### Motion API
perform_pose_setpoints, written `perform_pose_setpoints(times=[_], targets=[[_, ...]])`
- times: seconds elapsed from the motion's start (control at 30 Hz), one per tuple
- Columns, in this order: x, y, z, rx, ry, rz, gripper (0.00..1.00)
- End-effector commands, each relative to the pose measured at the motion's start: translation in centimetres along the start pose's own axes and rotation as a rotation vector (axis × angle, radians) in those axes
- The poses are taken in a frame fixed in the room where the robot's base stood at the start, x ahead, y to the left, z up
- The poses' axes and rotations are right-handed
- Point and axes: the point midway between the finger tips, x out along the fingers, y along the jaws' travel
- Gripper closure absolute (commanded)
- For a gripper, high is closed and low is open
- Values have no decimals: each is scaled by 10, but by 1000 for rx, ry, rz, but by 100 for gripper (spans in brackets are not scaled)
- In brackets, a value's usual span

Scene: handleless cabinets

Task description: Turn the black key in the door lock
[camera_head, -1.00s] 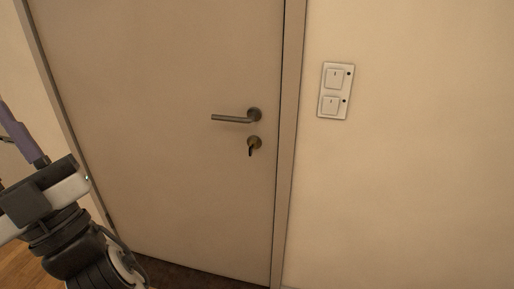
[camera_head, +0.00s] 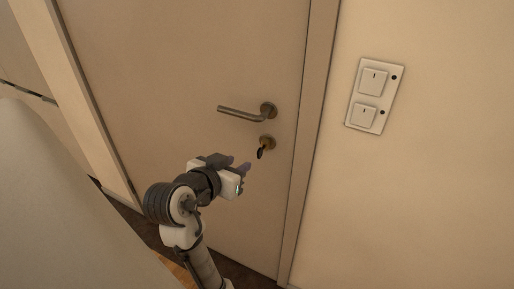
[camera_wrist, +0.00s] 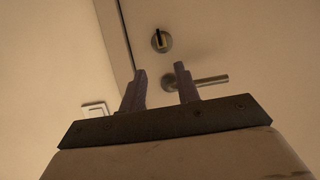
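The black key (camera_head: 261,153) sits in the round lock plate (camera_head: 268,142) below the lever handle (camera_head: 243,112) on the closed door. In the wrist view the key (camera_wrist: 158,37) stands out from its lock plate (camera_wrist: 166,44), beyond my fingertips, with the handle (camera_wrist: 208,80) nearby. My gripper (camera_head: 238,165) is just left of and a little below the key in the head view, apart from it. In the wrist view my gripper (camera_wrist: 160,71) has its two fingers spread, with nothing between them.
A white double switch plate (camera_head: 375,95) is on the wall right of the door frame (camera_head: 312,130). The switch plate also shows in the wrist view (camera_wrist: 95,110). A pale surface (camera_head: 60,200) fills the lower left. The door panel (camera_head: 180,70) around the lock is otherwise clear.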

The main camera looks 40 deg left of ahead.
Motion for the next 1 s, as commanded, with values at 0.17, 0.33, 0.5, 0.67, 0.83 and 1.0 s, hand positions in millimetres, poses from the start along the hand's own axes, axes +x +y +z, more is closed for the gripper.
perform_pose_setpoints(times=[0.17, 0.33, 0.5, 0.67, 0.83, 1.0], targets=[[26, 2, -1, -1, -1, 4, 68], [60, 1, -2, -2, -1, 4, 68], [92, 0, -2, -3, -1, 1, 68], [116, 0, -2, -1, 1, 0, 68], [130, 0, -2, -1, 2, -1, 68], [133, 0, -1, 0, 3, -3, 68]])
